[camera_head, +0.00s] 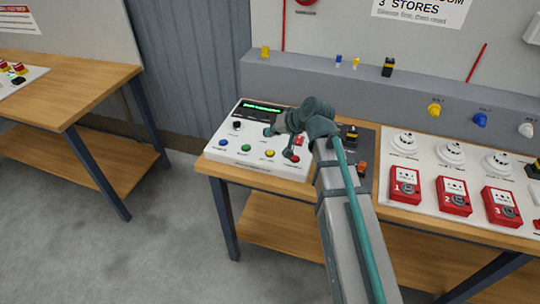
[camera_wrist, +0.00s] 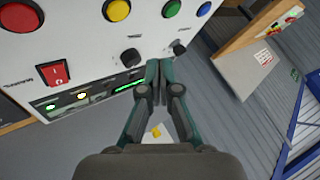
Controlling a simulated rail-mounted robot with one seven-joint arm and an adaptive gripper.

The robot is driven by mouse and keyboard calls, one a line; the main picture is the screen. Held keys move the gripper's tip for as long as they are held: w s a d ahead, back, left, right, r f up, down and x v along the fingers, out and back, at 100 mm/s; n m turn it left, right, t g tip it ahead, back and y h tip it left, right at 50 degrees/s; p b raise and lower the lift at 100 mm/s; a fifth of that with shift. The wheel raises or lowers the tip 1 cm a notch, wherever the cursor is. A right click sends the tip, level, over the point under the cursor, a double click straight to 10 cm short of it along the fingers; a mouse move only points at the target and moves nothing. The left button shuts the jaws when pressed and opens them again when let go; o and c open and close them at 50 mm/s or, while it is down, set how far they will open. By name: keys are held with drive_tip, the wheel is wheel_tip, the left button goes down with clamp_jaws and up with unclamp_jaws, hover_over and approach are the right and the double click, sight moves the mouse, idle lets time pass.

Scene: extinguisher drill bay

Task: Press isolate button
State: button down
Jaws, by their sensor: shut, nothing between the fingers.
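The white control panel (camera_head: 225,155) stands on the wooden bench. Its front row has a blue button (camera_head: 224,142), a green button (camera_head: 246,147), a yellow button (camera_head: 269,153) and a red button (camera_head: 293,158). The wrist view shows the same row inverted along its top: red (camera_wrist: 20,14), yellow (camera_wrist: 117,9), green (camera_wrist: 172,8) and blue (camera_wrist: 204,9). Labels are too small to read, so I cannot tell which is isolate. My gripper (camera_wrist: 157,64) is shut and empty. Its tips appear between two black knobs (camera_wrist: 131,57), apart from the coloured buttons; contact cannot be judged.
A red rocker switch (camera_wrist: 54,73) and a lit green display (camera_head: 262,107) are on the panel. Red call points (camera_head: 405,186) and white detectors (camera_head: 404,143) stand to the right. Another bench (camera_head: 85,75) is at left, with open floor between the benches.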

sight(272, 153)
drive_tip(key=shift+f+b, duration=1.45)
drive_tip(key=shift+f, duration=1.35)
drive_tip(key=shift+f, duration=0.1)
drive_tip(key=shift+f, duration=0.3)
drive_tip(key=shift+f+b, duration=0.5)
drive_tip(key=shift+r, duration=0.1)
drive_tip(key=shift+r+p, duration=0.55)
drive_tip(key=shift+r, duration=0.25)
drive_tip(key=shift+r+p, duration=1.65)
drive_tip(key=shift+r, duration=0.9)
